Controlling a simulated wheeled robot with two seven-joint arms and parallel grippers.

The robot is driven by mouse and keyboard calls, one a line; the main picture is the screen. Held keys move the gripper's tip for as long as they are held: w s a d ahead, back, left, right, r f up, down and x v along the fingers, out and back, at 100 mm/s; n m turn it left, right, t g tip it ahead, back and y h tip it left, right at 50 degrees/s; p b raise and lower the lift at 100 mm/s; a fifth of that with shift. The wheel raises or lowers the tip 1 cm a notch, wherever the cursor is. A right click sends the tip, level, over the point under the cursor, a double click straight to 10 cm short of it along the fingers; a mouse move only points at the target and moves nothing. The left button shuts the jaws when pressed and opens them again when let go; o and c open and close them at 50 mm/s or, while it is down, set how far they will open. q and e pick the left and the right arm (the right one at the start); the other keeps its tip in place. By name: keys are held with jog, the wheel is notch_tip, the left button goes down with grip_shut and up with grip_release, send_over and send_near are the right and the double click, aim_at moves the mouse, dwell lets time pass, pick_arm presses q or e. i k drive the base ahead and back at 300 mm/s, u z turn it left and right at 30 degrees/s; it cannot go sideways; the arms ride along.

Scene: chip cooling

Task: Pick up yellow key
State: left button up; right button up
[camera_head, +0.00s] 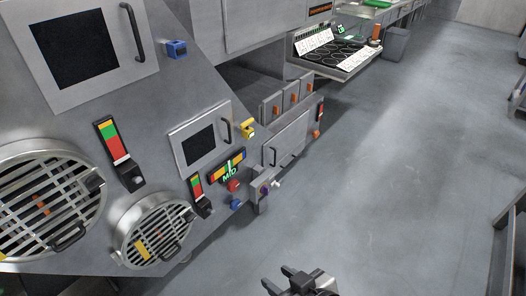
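A small yellow piece (248,128), which looks like the yellow key, sits on the grey panel just right of a small dark-windowed door (197,144). It is small in view and its exact shape is hard to tell. My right gripper (279,278) is at the bottom edge, over the floor, well below and apart from the yellow piece. Its two dark fingers are spread, with nothing visible between them. My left gripper is not in view.
A blue piece (177,49) of similar size is at the panel's upper part. Colour gauges, a MID display (229,172), a red button (233,186) and round grilles (156,232) cover the panel. Open grey floor (390,190) lies to the right; a grey bin (396,44) stands farther back.

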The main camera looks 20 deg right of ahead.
aim_at(245, 124)
jog(key=z, duration=1.45)
jog(key=i, duration=1.2)
jog(key=u, duration=0.8)
jog(key=i, duration=0.95)
jog(key=u, duration=1.05)
